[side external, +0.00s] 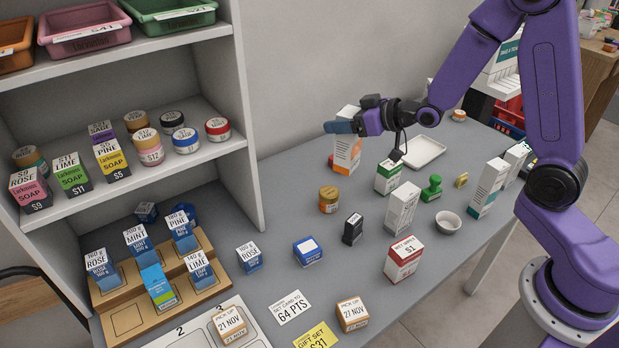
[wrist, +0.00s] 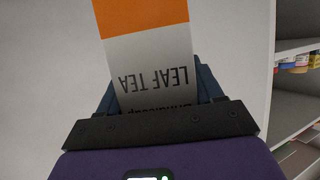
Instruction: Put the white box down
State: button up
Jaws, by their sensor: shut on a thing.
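The white box (side external: 346,150) has an orange band at its lower end and stands roughly upright near the back of the grey counter (side external: 290,215). My gripper (side external: 343,127) is shut on its upper part, with blue fingers on either side. In the wrist view the white box (wrist: 152,70) shows the words "LEAF TEA" upside down between the fingers of my gripper (wrist: 160,92). I cannot tell whether its bottom touches the counter.
A green-and-white box (side external: 388,177), an amber jar (side external: 329,199) and a white tray (side external: 425,152) are nearby. A white carton (side external: 402,209) stands nearer the front. A shelf unit (side external: 250,120) rises at left. Some bare counter lies left of the jar.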

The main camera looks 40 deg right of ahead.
jog(key=w+a+f, duration=0.1)
jog(key=w+f, duration=1.2)
jog(key=w, duration=0.1)
jog(key=shift+s+a+f, duration=0.1)
dwell(0.3)
jog(key=o, duration=1.4)
